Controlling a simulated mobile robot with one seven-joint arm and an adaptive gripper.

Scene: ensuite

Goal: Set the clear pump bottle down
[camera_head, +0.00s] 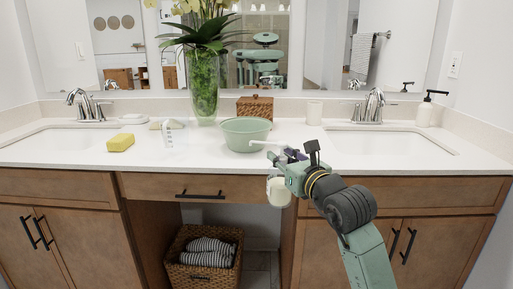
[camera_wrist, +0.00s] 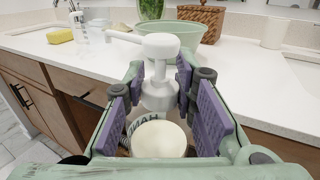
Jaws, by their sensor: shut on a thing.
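My gripper (camera_head: 287,160) is shut on the clear pump bottle (camera_head: 278,191), around its white pump neck. The bottle hangs in front of the counter's front edge, below the level of the countertop (camera_head: 240,167). Its body looks pale and cream-filled. In the wrist view, the white pump head (camera_wrist: 160,46) rises between the purple finger pads, with its spout pointing left. The bottle's round shoulder (camera_wrist: 158,138) and part of a lettered label show below; the rest of the body is hidden there.
A green bowl (camera_head: 246,134) stands on the counter just behind my gripper, with a woven box (camera_head: 255,107) behind it. A yellow sponge (camera_head: 121,143) and a small clear bottle (camera_head: 167,134) are to the left. Free counter lies around the right sink (camera_head: 388,141).

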